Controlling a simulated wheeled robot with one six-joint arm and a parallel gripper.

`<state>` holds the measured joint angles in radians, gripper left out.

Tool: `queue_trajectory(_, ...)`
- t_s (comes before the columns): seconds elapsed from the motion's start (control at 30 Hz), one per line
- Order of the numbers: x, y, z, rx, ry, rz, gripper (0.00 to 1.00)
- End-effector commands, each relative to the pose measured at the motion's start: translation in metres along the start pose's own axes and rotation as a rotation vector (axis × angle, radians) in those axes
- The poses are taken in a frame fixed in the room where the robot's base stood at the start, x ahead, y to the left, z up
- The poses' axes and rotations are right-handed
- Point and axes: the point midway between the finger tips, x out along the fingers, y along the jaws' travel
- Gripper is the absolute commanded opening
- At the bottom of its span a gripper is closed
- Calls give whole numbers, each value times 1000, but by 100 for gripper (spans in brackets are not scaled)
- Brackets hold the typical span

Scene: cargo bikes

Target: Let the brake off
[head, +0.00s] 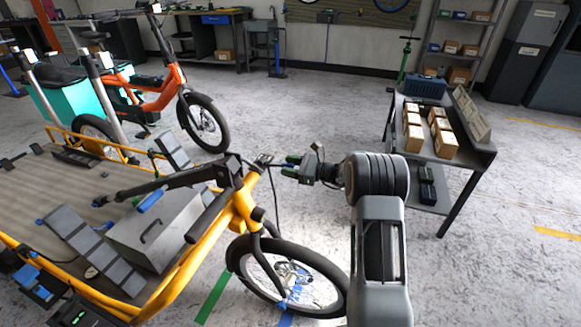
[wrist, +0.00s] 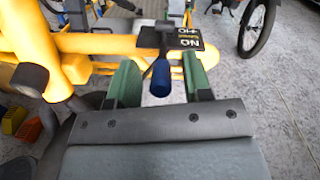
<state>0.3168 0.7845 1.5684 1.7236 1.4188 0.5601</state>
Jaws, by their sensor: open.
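My gripper (head: 293,167) is at the front of the yellow cargo bike (head: 246,203), beside the head of its frame. In the wrist view its two green fingers (wrist: 160,64) are open on either side of a small lever with a blue grip (wrist: 161,80). The lever has a dark stem and comes off the yellow tube toward me. A gap shows on each side of the blue grip. A black plate with white lettering (wrist: 189,38) sits on the tube just behind the lever. In the head view the blue grip cannot be made out.
The bike's front wheel (head: 290,278) stands below my arm. A grey box (head: 155,228) lies on its cargo bed. An orange bike (head: 162,92) stands behind. A table (head: 475,150) with cartons is at the right, with open floor between.

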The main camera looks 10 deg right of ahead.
Motion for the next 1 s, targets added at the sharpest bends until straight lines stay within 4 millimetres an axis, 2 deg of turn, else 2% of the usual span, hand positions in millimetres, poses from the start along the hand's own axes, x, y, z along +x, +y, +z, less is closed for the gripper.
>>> queue_trajectory(0.1, 0, 0, 0, 0, 0, 0, 43)
queue_trajectory(0.57, 0, 0, 0, 0, 0, 1, 0)
queue_trajectory(1.0, -4, -2, 4, 2, 19, -1, 0)
